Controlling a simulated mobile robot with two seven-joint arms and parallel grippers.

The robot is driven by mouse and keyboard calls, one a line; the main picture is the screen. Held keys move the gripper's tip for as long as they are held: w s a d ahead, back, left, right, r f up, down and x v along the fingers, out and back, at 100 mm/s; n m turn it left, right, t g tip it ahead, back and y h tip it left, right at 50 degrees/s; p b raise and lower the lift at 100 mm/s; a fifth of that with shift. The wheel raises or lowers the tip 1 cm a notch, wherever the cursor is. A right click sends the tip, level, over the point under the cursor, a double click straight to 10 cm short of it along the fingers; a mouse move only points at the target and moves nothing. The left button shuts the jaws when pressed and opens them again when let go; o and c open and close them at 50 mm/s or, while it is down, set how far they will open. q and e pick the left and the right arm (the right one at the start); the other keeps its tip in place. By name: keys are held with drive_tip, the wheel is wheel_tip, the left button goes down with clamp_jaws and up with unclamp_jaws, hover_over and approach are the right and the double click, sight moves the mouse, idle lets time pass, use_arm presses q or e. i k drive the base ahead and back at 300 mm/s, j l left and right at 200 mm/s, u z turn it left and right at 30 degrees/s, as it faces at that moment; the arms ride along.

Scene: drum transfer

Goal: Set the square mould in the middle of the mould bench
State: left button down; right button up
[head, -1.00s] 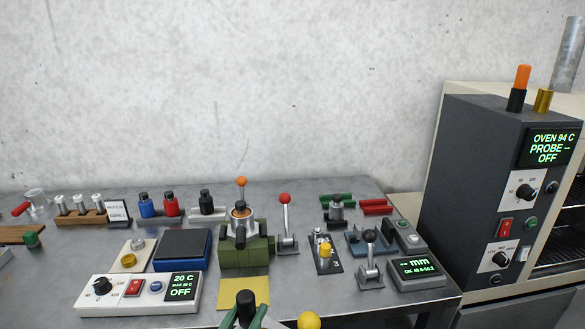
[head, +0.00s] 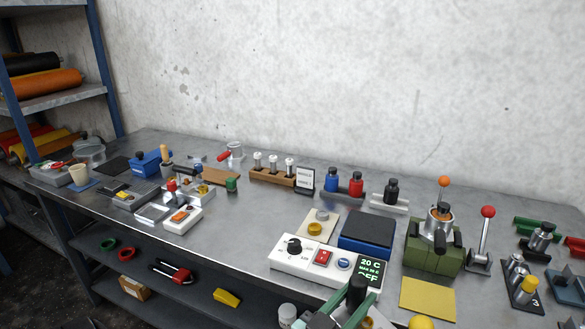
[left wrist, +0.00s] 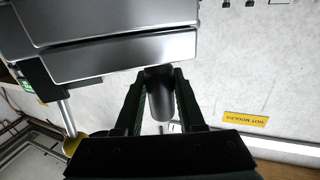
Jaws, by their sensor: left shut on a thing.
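My left gripper (head: 350,303) shows at the bottom edge of the head view, its green-sided fingers in front of the white control box. In the left wrist view the fingers (left wrist: 160,95) are closed on a dark upright handle (left wrist: 160,98). Silver slabs (left wrist: 125,58) fill the picture just beyond the handle; I cannot tell for sure that they belong to the square mould. The handle's black top (head: 357,289) also shows in the head view, its lower part cut off. I cannot make out the mould bench. My right gripper is out of view.
The long steel bench holds a white control box (head: 322,264), blue scale (head: 366,234), green press (head: 433,246), yellow mat (head: 428,298) and red-knobbed lever (head: 484,240). A yellow ball (head: 421,323) is at the bottom edge. A yellow HOT MOULDS label (left wrist: 245,119) shows on a pale surface.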

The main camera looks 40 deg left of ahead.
sight(230, 243)
drive_tip(key=k+j+u, duration=0.1)
drive_tip(key=j, duration=0.6)
drive_tip(key=j+u, duration=0.1)
drive_tip(key=j, duration=0.6)
